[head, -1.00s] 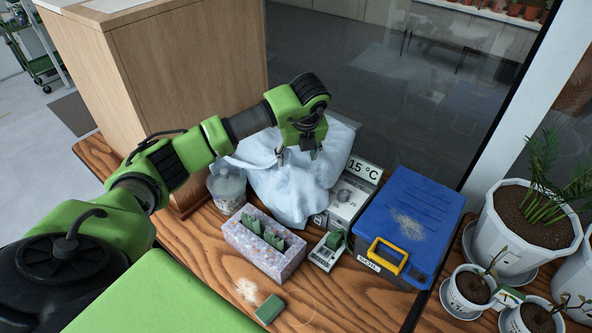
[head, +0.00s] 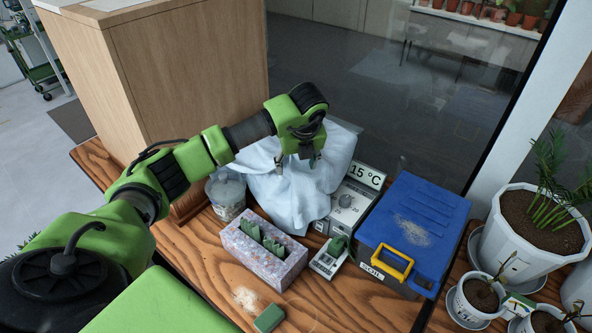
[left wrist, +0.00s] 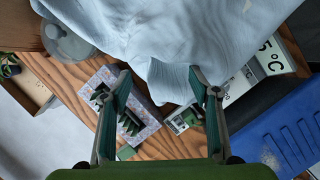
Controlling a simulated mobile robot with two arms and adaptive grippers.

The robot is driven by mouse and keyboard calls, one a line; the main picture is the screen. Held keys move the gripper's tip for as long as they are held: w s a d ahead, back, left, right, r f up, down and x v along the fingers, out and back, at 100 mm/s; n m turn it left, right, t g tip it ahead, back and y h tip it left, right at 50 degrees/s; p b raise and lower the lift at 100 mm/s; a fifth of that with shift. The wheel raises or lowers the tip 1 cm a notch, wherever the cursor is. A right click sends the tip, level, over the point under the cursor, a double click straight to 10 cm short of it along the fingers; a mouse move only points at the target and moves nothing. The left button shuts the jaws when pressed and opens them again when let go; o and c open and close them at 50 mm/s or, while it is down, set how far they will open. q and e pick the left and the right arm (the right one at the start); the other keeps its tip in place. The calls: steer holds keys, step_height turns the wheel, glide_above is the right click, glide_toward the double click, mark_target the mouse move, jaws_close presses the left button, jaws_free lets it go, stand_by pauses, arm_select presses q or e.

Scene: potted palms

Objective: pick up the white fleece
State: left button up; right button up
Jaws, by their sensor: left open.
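The white fleece (head: 290,190) is a pale, bluish-white draped heap on the wooden table, between the jar and the temperature device. In the left wrist view the fleece (left wrist: 180,35) fills the top middle, with folds hanging down towards the fingers. My left gripper (head: 297,165) is over the fleece in the head view, fingers pointing down. In the left wrist view its two fingers (left wrist: 162,80) are spread apart with nothing held between them. The fingertips lie near the fleece's lower folds; I cannot tell whether they touch it. My right gripper is not in view.
A speckled box (head: 264,254) with green tags, a temperature device (head: 349,200), a small meter (head: 329,258) and a lidded jar (head: 226,195) crowd the fleece. A blue soil box (head: 418,225) stands right. A wooden cabinet (head: 185,80) rises behind left. Potted plants (head: 535,225) stand far right.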

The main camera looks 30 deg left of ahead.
arm_select(q)
steer(key=shift+b+x, duration=0.6)
steer(key=shift+x, duration=0.2)
steer(key=shift+s+r, duration=0.1)
steer(key=c, duration=0.3)
jaws_close()
stand_by(0.4)
step_height(320, 180, up, 12)
steer(key=p, duration=0.6)
steer(key=shift+p, duration=0.35)
